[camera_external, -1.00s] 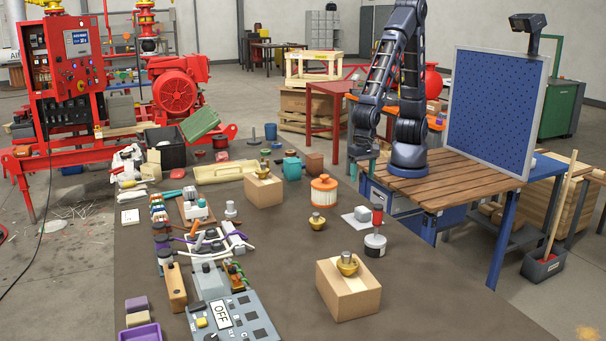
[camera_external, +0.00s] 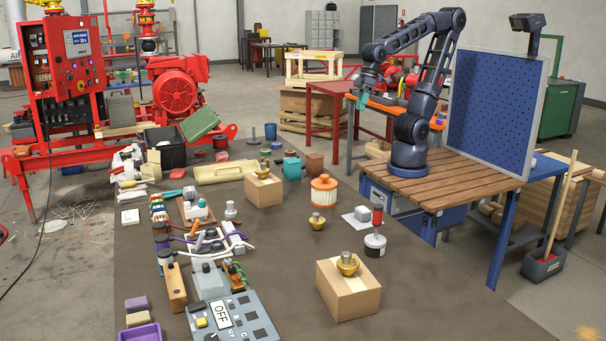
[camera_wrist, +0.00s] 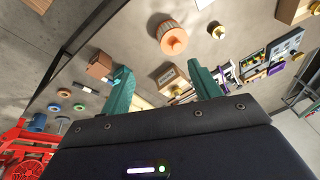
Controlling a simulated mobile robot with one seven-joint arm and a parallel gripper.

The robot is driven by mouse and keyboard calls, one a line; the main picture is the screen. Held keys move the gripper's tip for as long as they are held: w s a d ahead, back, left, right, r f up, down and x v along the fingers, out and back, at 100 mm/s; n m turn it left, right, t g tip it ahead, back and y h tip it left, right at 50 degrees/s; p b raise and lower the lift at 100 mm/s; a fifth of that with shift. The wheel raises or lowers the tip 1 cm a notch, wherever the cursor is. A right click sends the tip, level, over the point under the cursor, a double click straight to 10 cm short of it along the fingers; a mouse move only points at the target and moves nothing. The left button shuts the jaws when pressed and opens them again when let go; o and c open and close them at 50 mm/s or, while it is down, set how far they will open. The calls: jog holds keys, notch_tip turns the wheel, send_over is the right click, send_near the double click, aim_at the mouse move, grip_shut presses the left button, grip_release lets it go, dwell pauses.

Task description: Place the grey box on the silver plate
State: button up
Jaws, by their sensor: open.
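The small grey box (camera_external: 361,212) rests on the flat silver plate (camera_external: 350,221), toward the right side of the dark table. It appears to sit on the plate, nearer its far right part. My gripper (camera_external: 361,101) is raised well above and behind the table in the external view, far from the box and plate. In the wrist view its teal fingers are spread apart with nothing between them (camera_wrist: 158,74). A pale piece at the top edge of the wrist view may be the plate, but it is cut off.
A cardboard box (camera_external: 348,288) stands in front. The blue pegboard (camera_external: 495,105) rises right of my arm.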

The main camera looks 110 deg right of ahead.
jog(key=s+d+r+n+t, duration=0.1)
jog(key=s+d+r+n, duration=0.1)
jog(key=s+d+n, duration=0.2)
jog(key=shift+s+d+r+h, duration=0.2)
jog(key=shift+s+h, duration=0.2)
jog(key=shift+s, duration=1.25)
